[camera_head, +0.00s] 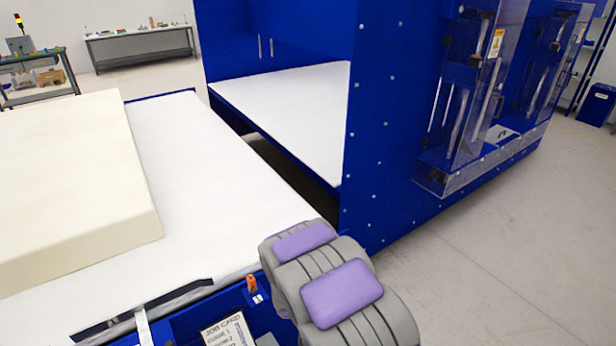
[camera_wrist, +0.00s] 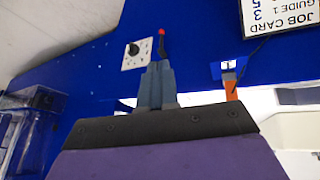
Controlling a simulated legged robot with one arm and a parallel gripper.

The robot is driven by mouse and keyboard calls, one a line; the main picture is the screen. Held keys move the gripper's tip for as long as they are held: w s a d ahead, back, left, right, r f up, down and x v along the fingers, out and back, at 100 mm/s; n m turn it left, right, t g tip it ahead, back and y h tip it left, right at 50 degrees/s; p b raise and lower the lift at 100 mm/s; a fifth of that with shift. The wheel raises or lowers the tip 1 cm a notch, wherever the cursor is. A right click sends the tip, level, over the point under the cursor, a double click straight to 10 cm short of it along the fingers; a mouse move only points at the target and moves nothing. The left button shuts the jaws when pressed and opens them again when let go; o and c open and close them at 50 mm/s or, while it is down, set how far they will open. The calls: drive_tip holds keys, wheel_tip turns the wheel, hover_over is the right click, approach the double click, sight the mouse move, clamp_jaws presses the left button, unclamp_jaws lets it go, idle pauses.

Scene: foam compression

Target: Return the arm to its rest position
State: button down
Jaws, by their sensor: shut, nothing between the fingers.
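My gripper (camera_wrist: 156,72) shows in the wrist view, its two grey fingers together with nothing between them. It points toward a blue panel (camera_wrist: 80,80). A dark stalk with a red tip (camera_wrist: 161,33) appears just beyond the fingertips; I cannot tell whether they touch. My arm (camera_head: 335,285), grey with purple pads, is folded low at the bottom centre of the head view. The gripper itself is hidden there. A thick cream foam slab (camera_head: 70,185) lies flat on the white bed (camera_head: 210,185) at the left.
A blue press housing (camera_head: 395,120) with clear guards (camera_head: 480,100) stands right of the bed. A job card (camera_head: 230,331) and an orange tag (camera_head: 252,284) are on the bed's front. A white plate with a black knob (camera_wrist: 134,49) is on the panel.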

drive_tip(key=s+d+r+m+g, duration=0.1)
drive_tip(key=s+d+r, duration=0.2)
drive_tip(key=r, duration=0.3)
drive_tip(key=s+d+r+m+g, duration=0.1)
drive_tip(key=s+d+r, duration=0.2)
drive_tip(key=r, duration=0.3)
drive_tip(key=s+d+r+g, duration=0.2)
drive_tip(key=s+r, duration=0.3)
drive_tip(key=s, duration=0.5)
drive_tip(key=s+d+r+m+g, duration=0.1)
drive_tip(key=s+d+r, duration=0.4)
drive_tip(key=s, duration=0.5)
drive_tip(key=s+d+r+m+g, duration=0.1)
drive_tip(key=s+d+r+g, duration=0.1)
drive_tip(key=s+d+r, duration=0.2)
drive_tip(key=s+r, duration=0.3)
drive_tip(key=s, duration=0.4)
drive_tip(key=shift+r+g, duration=0.15)
drive_tip(key=shift+g, duration=0.15)
drive_tip(key=shift+w+a, duration=0.1)
drive_tip(key=shift+a, duration=0.05)
